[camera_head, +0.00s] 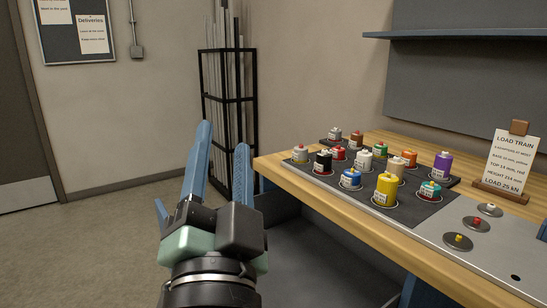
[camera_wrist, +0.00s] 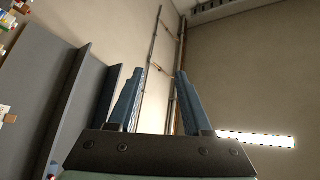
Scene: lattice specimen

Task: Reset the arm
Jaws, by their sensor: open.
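My arm rises from the bottom of the head view, left of the workbench. My gripper (camera_head: 223,138) has two blue ribbed fingers that point up and stand apart with nothing between them. In the wrist view my gripper (camera_wrist: 160,74) is also open and empty, with the wall and ceiling beyond the fingers. The gripper is clear of the bench and touches nothing that I can see.
A wooden workbench (camera_head: 276,172) holds a dark tray (camera_head: 405,212) of several coloured, labelled cylinders. A grey plate (camera_head: 450,240) with small discs and a "LOAD TRAIN" card (camera_head: 513,158) sit at right. A black rack (camera_head: 228,98) of rods stands behind my gripper. Floor at left is free.

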